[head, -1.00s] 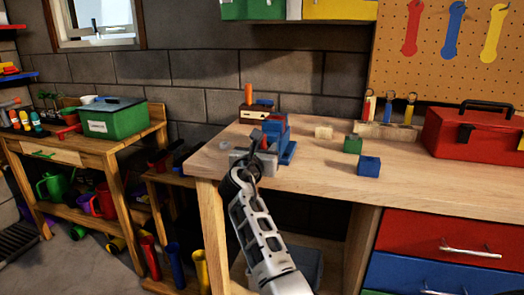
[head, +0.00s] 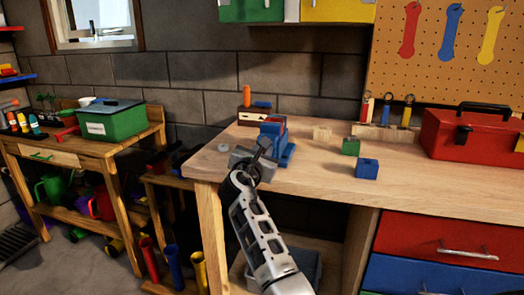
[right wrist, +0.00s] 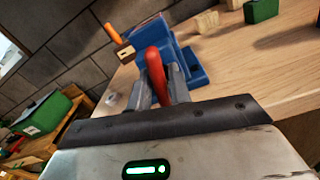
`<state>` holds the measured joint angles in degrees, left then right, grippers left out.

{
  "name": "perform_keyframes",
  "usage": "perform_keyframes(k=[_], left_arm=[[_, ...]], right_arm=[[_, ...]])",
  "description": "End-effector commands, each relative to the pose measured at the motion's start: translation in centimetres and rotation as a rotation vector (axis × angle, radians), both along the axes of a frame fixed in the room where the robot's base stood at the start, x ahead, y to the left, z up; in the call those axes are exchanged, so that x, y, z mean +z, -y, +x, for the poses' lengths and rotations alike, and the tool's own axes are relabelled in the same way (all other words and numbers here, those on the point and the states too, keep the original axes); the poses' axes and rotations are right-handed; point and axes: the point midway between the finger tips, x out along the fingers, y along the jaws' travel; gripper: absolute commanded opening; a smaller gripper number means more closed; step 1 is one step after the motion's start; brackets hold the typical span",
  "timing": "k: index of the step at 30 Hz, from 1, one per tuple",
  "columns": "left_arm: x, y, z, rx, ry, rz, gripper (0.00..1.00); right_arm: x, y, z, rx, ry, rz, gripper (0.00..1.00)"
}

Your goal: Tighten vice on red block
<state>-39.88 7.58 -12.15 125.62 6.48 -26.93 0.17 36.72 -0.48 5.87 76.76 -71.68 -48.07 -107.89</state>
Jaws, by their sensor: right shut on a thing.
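The blue vice (head: 272,132) stands near the left end of the wooden workbench, and its blue body also shows in the right wrist view (right wrist: 185,62). A little red at the vice's top (head: 279,119) looks like the red block; most of it is hidden. My right gripper (head: 262,153) is at the vice's front. In the right wrist view a red, round-ended bar (right wrist: 155,75), seemingly the vice handle, stands between the grey fingers (right wrist: 159,88), which are shut on it. My left gripper is not in view.
A green block (head: 351,147), a blue block (head: 367,168) and a pale wooden block (head: 322,133) lie right of the vice. A small grey round piece (head: 223,148) lies left of it. A red toolbox (head: 470,134) stands farther right. The bench front is clear.

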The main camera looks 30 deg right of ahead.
Motion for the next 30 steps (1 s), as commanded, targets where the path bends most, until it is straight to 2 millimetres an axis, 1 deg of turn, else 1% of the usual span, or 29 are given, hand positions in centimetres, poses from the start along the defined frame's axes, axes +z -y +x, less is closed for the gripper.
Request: perform_keyframes(k=[21, 27, 30], left_arm=[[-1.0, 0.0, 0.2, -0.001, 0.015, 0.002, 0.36], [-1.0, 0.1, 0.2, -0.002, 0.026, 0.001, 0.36], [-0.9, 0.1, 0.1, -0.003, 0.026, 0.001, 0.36]], right_arm=[[-1.0, 0.2, -0.4, -0.002, 0.51, 0.444, 0.0], [-1.1, 0.2, -0.5, -0.002, 0.613, 0.538, 0.0], [-1.1, 0.1, -0.5, -0.001, 0.626, 0.55, 0.0]])
